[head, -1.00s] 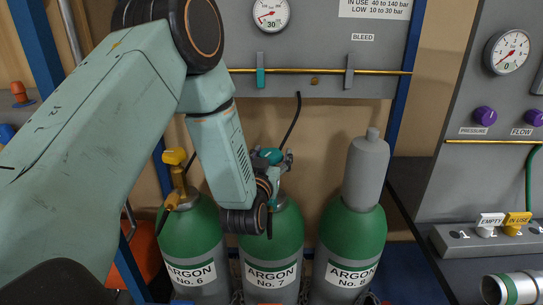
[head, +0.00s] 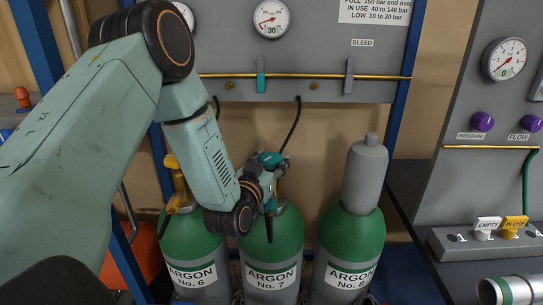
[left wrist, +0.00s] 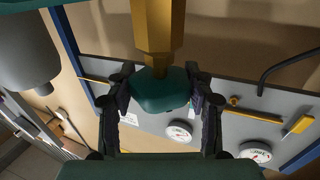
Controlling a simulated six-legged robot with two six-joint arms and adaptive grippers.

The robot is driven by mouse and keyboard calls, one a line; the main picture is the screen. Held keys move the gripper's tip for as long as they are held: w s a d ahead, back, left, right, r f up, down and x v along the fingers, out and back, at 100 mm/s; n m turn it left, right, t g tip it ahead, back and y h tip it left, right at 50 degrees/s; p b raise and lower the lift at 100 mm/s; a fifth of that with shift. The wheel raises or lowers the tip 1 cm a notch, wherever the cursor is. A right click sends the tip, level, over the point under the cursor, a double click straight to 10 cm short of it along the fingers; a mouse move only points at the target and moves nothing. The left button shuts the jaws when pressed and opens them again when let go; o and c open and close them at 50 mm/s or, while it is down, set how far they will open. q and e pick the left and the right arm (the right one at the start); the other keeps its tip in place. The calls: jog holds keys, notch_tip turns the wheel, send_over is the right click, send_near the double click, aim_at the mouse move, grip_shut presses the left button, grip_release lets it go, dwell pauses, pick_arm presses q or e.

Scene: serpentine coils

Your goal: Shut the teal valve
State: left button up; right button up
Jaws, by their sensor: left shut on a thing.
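The teal valve knob (head: 270,158) sits at the top of the green cylinder labelled Argon No. 7 (head: 270,240). My left gripper (head: 266,172) reaches it from the left, and its wrist hides part of the valve. In the left wrist view the teal knob (left wrist: 160,92) is between the two dark fingers (left wrist: 161,95), one on each side. A brass stem (left wrist: 153,35) runs to the knob. The gripper is shut on the knob. How far the knob is turned cannot be told. My right gripper is not in view.
Argon No. 6 (head: 192,250), with a yellow valve (head: 172,165), stands close on the left. Argon No. 8 (head: 350,240), with a grey cap (head: 366,170), stands on the right. Above is a grey panel (head: 325,45) with a gauge (head: 270,18) and a teal lever (head: 261,82).

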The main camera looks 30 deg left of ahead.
pick_arm(q)
jog(key=m+h+p, duration=0.2)
jog(key=h, duration=0.2)
jog(key=shift+a+r+m+p, duration=0.1)
jog(key=shift+m+p, duration=0.3)
jog(key=m+h+p, duration=0.1)
jog(key=m+h, duration=0.1)
jog(key=h, duration=0.2)
jog(key=m+g+h+p, duration=0.1)
jog(key=m+h, duration=0.1)
jog(key=h, duration=0.1)
jog(key=shift+m, duration=0.3)
jog(key=shift+d+f+m+g+h, duration=0.1)
jog(key=shift+d+m+g+h, duration=0.05)
jog(key=shift+m+g+h, duration=0.7)
jog(key=shift+d+f+m+g+h, duration=0.1)
jog(key=shift+m+g+h, duration=0.45)
jog(key=shift+h, duration=0.6)
jog(key=o, duration=1.2)
jog(key=shift+r, duration=0.1)
